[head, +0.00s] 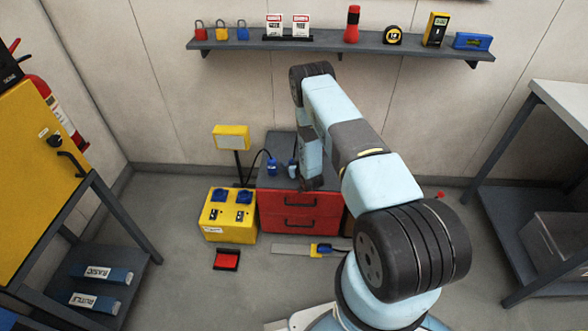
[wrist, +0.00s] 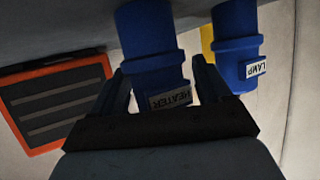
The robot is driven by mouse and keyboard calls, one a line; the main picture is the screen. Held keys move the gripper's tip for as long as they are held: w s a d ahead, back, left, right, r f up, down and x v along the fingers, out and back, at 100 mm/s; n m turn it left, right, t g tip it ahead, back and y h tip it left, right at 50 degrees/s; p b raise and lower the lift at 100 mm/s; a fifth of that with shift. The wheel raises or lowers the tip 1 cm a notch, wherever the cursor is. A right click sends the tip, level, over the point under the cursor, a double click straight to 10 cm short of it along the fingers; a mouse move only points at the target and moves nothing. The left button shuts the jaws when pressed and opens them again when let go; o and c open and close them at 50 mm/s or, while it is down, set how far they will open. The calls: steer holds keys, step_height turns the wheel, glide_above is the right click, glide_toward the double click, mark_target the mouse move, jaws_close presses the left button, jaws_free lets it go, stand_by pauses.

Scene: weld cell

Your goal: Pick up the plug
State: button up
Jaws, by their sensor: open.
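Two blue plugs stand on the grey top of the red drawer cabinet (head: 300,222). In the wrist view, the plug labelled HEATER (wrist: 150,45) is between the two fingers of my gripper (wrist: 162,82), which is open. A narrow gap shows beside the plug, and I cannot tell whether either finger touches it. The plug labelled LAMP (wrist: 235,45) stands to the right, outside the fingers. In the head view, one blue plug (head: 271,168) with a black cable is at the left, and another (head: 292,170) is beside my arm's end. The fingertips are hard to make out there.
A yellow socket box (head: 228,215) with blue covers stands left of the cabinet, with a yellow lamp (head: 231,137) behind. An orange-framed slatted panel (wrist: 55,100) shows in the wrist view. A shelf (head: 340,45) runs above. The floor left of the box is clear.

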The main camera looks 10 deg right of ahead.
steer(key=c, duration=1.2)
